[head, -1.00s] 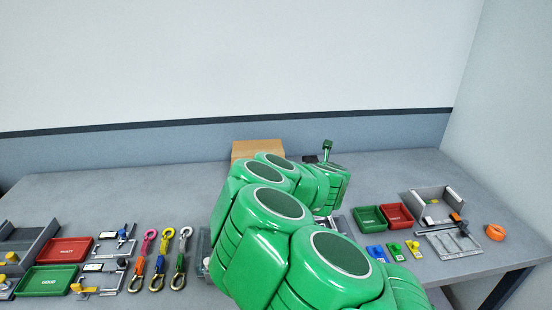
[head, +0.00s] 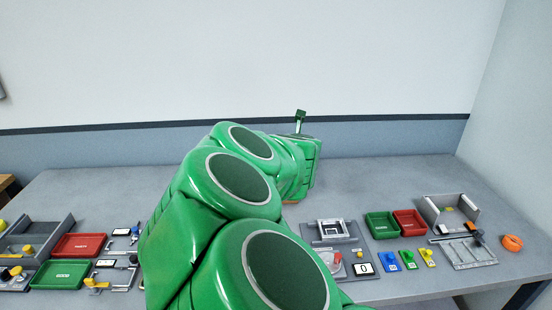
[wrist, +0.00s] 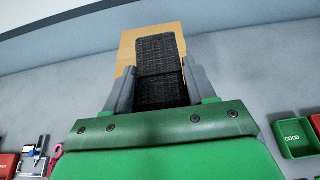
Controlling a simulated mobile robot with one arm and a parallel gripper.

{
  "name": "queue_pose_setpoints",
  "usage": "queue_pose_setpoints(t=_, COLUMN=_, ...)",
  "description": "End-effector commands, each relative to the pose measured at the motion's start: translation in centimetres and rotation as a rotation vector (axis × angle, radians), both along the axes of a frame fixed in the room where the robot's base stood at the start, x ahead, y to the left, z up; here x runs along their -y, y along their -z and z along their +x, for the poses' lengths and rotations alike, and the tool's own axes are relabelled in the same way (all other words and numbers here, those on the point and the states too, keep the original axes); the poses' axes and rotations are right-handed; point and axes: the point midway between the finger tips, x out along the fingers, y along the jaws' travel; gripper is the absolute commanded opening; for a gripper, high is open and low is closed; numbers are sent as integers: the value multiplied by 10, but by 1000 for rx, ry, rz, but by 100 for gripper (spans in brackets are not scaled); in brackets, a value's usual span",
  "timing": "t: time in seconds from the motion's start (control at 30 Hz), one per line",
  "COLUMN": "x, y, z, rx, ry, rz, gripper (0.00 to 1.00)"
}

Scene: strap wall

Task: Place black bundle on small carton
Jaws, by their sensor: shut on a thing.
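The black bundle (wrist: 160,52), dark and woven-looking, is between the jaws of my gripper (wrist: 161,80) in the wrist view. The jaws are shut on it from both sides. The tan small carton (wrist: 127,48) shows behind and around the bundle's far end. The bundle covers most of the carton's middle. I cannot tell whether the bundle touches the carton or is above it. In the head view my green arm hides the bundle, the jaws and nearly all of the carton.
A red tray (head: 79,245) and a green tray (head: 62,274) lie at the left. A green bin (head: 382,225) and a red bin (head: 410,222) stand at the right, near an orange roll (head: 512,242). A scale-like device (head: 363,268) lies in front. The back right table is clear.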

Motion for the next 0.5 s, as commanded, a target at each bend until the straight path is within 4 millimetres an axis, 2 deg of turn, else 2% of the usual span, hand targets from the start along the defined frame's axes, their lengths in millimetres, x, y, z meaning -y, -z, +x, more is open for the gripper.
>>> queue_pose_setpoints(t=0.5, x=-5, y=28, z=64, rx=1, ry=-3, rz=1, gripper=23)
